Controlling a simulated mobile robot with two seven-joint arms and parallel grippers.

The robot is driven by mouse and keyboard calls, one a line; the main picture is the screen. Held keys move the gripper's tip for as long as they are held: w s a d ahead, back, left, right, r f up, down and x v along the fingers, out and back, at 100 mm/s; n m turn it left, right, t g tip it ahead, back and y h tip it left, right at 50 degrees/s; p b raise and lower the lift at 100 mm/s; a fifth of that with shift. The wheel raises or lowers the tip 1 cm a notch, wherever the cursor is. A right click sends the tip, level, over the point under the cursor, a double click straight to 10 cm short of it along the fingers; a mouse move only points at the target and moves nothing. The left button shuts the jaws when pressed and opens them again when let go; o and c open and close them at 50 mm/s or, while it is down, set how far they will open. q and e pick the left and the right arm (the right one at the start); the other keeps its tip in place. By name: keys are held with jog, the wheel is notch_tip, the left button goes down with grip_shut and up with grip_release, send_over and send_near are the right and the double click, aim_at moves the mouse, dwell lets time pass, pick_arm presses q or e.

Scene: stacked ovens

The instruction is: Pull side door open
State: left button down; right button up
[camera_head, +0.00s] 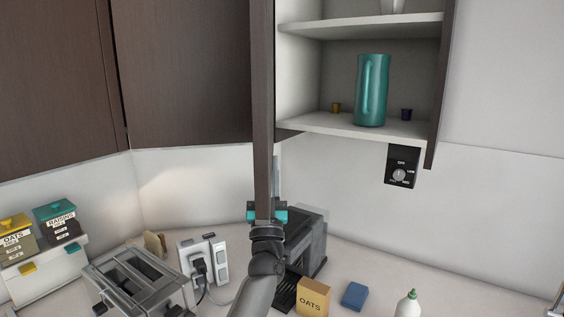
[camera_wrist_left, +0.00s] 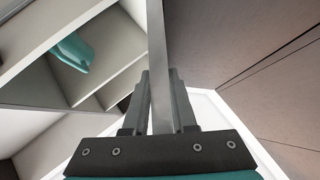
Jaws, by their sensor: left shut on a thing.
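The dark wood cupboard door (camera_head: 263,100) stands swung out, seen nearly edge-on in the head view, at the left side of an open cupboard. My left gripper (camera_head: 266,210) is shut on the door's lower end. In the left wrist view the door (camera_wrist_left: 159,45) runs between the two fingers of the gripper (camera_wrist_left: 160,90), as a narrow grey edge. The cupboard's inside is exposed, with a teal pitcher (camera_head: 371,90) on its lower shelf (camera_head: 330,122). My right gripper is not in view.
Shut dark cupboards (camera_head: 185,70) are to the left of the door. A dark panel (camera_head: 440,90) edges the cupboard's right.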

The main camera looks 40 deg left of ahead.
pick_arm(q)
jog(key=s+a+m+t+h+b, duration=0.2)
jog(key=s+a+m+t+h, duration=0.1)
jog(key=a+h, duration=0.3)
jog(key=shift+s+m+t+h, duration=0.3)
jog(key=shift+s+t+h, duration=0.1)
jog(key=shift+t+h, duration=0.25)
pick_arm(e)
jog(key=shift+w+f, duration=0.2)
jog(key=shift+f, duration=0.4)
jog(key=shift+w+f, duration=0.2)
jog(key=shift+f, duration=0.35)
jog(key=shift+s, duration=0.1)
pick_arm(q)
jog(key=c, duration=0.7)
grip_release()
jog(key=b+v, duration=0.4)
jog(key=v, duration=1.1)
jog(key=shift+d+f, duration=0.1)
jog(key=shift+f, duration=0.05)
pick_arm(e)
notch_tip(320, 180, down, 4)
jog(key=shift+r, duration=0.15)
